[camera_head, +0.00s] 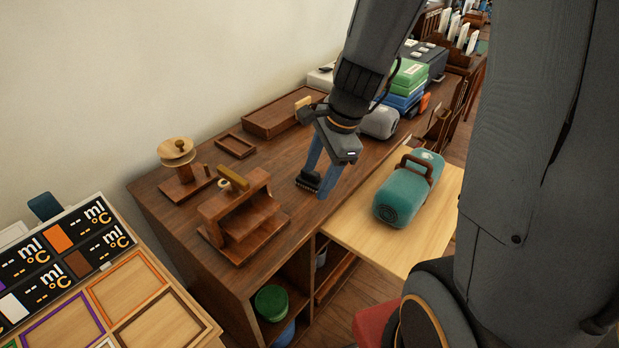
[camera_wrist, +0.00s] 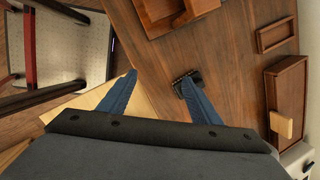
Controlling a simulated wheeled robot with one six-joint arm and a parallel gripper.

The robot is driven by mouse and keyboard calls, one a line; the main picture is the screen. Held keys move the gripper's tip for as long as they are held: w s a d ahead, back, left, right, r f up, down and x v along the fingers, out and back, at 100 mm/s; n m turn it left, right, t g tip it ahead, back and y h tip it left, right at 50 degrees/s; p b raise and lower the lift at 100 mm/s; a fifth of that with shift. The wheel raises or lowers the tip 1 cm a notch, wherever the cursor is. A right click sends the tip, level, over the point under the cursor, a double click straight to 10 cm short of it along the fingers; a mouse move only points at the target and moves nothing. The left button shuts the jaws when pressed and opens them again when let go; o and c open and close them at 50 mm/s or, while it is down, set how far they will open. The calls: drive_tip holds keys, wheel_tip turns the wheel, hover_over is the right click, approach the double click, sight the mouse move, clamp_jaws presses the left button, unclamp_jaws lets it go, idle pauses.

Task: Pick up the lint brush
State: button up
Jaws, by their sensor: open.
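A small dark brush-like thing with a row of bristles, which looks like the lint brush (camera_head: 306,182), lies on the brown wooden cabinet top near its front edge. My gripper (camera_head: 317,183) points down over it with its blue fingers apart and nothing held between them. In the wrist view, my gripper (camera_wrist: 156,79) is open, and the lint brush (camera_wrist: 195,76) shows at the tip of the right finger, not between the fingers. That finger hides part of the brush. I cannot tell whether the finger touches it.
A teal rounded case (camera_head: 408,190) stands on a light wooden board (camera_head: 355,231) beside the cabinet top. A wooden press-like stand (camera_head: 243,215) and a small spool stand (camera_head: 181,170) are to the left. A grey rounded case (camera_head: 380,123) and stacked boxes (camera_head: 408,80) stand behind.

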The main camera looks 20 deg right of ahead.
sight(310, 173)
drive_tip(key=w+d+m, duration=0.1)
drive_tip(key=w+m, duration=0.1)
drive_tip(key=m, duration=0.1)
drive_tip(key=w+d+f+m+t, duration=0.1)
drive_tip(key=w+m, duration=0.1)
drive_tip(key=m, duration=0.2)
drive_tip(key=w+f+m, duration=0.1)
drive_tip(key=w+m, duration=0.2)
drive_tip(key=shift+d+m+t, duration=0.4)
drive_tip(key=shift+x, duration=0.9)
drive_tip(key=shift+w+b+x, duration=0.2)
drive_tip(key=shift+b+x, duration=0.2)
drive_tip(key=shift+x, duration=1)
drive_tip(key=shift+w+b+x, duration=0.25)
drive_tip(key=shift+b+x, duration=0.15)
drive_tip(key=shift+x, duration=0.95)
drive_tip(key=shift+r, duration=0.2)
drive_tip(key=c, duration=1.2)
wheel_tip(310, 173, up, 10)
drive_tip(key=p, duration=0.3)
drive_tip(key=shift+p, duration=0.3)
